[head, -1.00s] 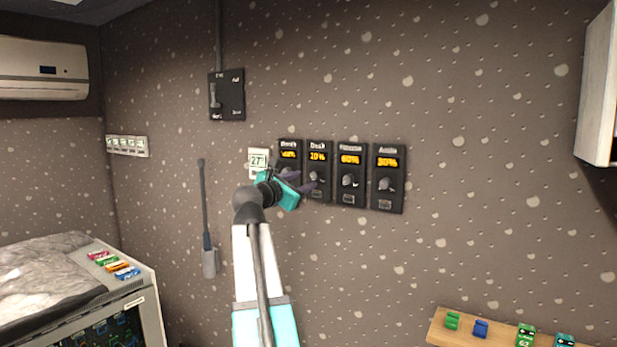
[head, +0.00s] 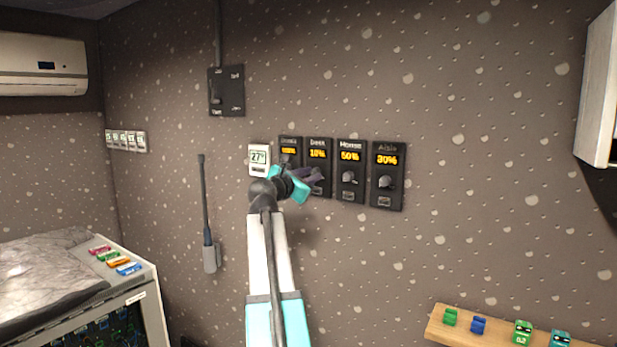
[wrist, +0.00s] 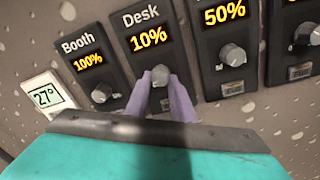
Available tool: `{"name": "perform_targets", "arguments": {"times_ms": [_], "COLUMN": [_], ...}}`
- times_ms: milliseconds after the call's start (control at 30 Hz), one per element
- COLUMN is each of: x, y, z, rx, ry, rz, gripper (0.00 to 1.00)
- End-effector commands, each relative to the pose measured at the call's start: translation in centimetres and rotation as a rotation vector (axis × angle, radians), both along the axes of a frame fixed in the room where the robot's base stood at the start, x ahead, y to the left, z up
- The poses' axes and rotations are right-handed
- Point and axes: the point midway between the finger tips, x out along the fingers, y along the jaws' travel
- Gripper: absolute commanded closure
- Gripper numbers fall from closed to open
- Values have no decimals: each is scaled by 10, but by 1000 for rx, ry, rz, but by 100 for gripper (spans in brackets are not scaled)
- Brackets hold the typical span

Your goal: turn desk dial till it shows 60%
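The desk dial panel (head: 318,152) is a black wall box whose amber display reads 10%; it also shows in the wrist view (wrist: 148,38). Its round grey knob (wrist: 160,75) is in the wrist view, with the knob hidden behind my gripper in the head view. My gripper (head: 314,177) is at the lower part of this panel. In the wrist view its two purple fingers (wrist: 160,90) stand apart, one on each side of the knob, tips close to it. I cannot see for sure whether they touch it.
The booth dial (wrist: 102,92), reading 100%, is close on the left. The house dial (head: 350,178), reading 50%, is close on the right, then the aisle dial (head: 386,181) at 30%. A white thermostat (head: 259,158) showing 27° is left of booth.

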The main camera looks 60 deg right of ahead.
Motion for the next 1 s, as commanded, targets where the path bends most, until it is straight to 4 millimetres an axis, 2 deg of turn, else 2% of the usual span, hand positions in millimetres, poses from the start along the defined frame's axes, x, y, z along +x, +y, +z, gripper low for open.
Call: {"name": "perform_targets", "arguments": {"times_ms": [33,67,100,200,567,1000], "x": [0,0,-1,0,0,2], "y": [0,0,19,4,-1,-2], "z": [0,0,-2,0,-1,-1], "rx": [0,0,-1,1,-4,-10], "ry": [0,0,-1,-2,-82,-412], "rz": [-1,-1,4,0,0,3], "gripper": [93,98,100,100,100,100]}}
